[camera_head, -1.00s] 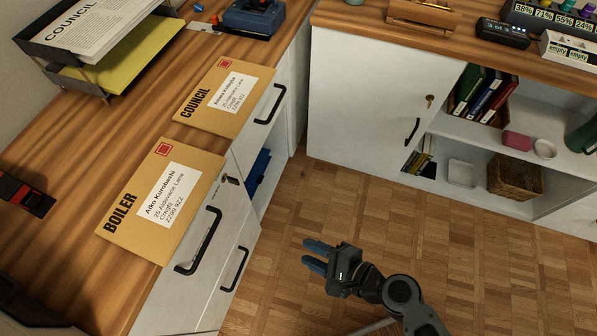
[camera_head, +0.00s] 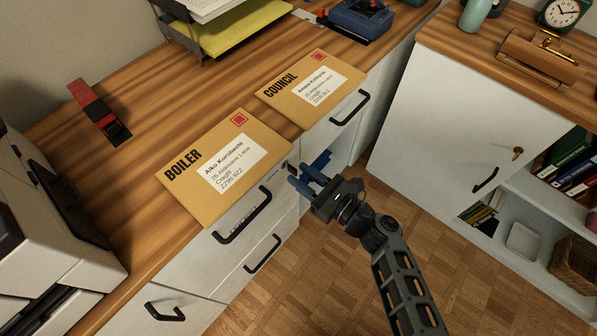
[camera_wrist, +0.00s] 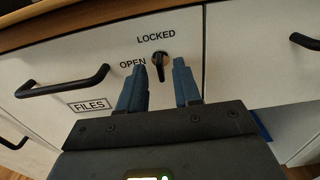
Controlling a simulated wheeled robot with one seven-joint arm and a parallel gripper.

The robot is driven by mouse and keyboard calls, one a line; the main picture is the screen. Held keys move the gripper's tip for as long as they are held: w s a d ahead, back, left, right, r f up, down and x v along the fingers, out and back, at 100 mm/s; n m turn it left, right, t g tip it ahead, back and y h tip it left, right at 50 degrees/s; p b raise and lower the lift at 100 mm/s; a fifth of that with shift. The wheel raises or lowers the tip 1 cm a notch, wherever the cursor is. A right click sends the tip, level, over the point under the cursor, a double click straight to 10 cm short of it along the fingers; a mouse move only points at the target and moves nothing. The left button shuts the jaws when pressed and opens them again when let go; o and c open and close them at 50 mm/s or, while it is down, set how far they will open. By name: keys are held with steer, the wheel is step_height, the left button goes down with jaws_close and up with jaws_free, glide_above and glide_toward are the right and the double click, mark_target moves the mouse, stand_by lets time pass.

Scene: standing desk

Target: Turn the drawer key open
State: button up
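The dark drawer key (camera_wrist: 160,64) sits in a lock on the white drawer front (camera_wrist: 110,65) in the wrist view, its grip roughly upright. "LOCKED" is printed above it and "OPEN" to its left. The drawer has a black handle (camera_wrist: 62,84) and a "FILES" label (camera_wrist: 90,105). My gripper (camera_wrist: 160,66) is open, with one blue finger on each side of the key in the picture. I cannot tell whether the tips reach past it. In the head view my gripper (camera_head: 299,173) is close to the drawer front, at the lock's end.
The drawer handle (camera_head: 243,218) shows left of my gripper in the head view. The "BOILER" envelope (camera_head: 205,200) and "COUNCIL" envelope (camera_head: 295,100) lie on the desk above. A white cabinet (camera_head: 460,130) stands right. The wooden floor (camera_head: 320,280) is clear.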

steer(key=shift+x, duration=0.9)
steer(key=shift+c, duration=0.3)
jaws_close()
